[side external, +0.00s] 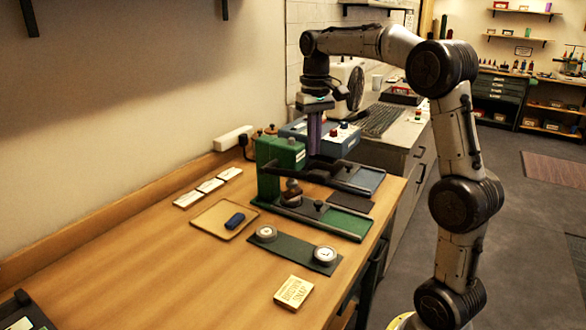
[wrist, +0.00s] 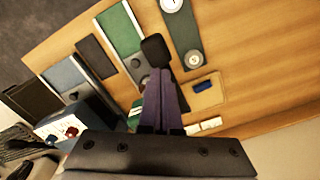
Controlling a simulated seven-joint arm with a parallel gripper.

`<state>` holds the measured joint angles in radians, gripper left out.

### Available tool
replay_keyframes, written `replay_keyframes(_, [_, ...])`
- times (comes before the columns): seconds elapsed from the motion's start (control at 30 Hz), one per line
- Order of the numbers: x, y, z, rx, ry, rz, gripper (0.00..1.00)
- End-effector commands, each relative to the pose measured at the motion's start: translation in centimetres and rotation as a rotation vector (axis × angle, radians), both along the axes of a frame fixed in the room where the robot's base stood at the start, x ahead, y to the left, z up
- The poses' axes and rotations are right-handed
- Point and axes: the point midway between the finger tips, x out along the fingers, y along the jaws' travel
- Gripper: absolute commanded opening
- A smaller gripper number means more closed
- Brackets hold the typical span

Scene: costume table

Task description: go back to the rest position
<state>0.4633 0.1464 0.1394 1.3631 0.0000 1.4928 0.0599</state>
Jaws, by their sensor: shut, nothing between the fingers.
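My gripper (side external: 314,150) hangs pointing down from my raised arm, above the back part of the wooden table, near the green press. In the wrist view its two purple fingers (wrist: 161,128) lie together, shut, with nothing seen between them. The green press (side external: 280,155) with its black lever arm stands below and beside the fingers in the side view. In the side view the fingertips overlap the press and the blue box behind, so I cannot tell the exact gap.
A blue box with knobs (side external: 325,138) stands behind. A tan tray (side external: 225,218) holds a dark blue block (side external: 235,220). A dark green strip (side external: 292,251) bears two round discs. A small yellow box (side external: 294,291) lies at the front. The table's left front is mostly clear.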

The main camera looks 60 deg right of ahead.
Motion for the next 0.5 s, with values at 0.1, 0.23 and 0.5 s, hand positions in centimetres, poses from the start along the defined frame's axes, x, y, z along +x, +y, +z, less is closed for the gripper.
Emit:
replay_keyframes(0.1, [0.0, 0.0, 0.5, 0.0, -0.001, 0.0, 0.0])
replay_keyframes(0.23, [0.0, 0.0, 0.6, 0.0, 0.0, 0.0, 0.0])
replay_keyframes(0.5, [0.2, 1.2, 1.6, -0.012, -0.025, 0.029, 0.0])
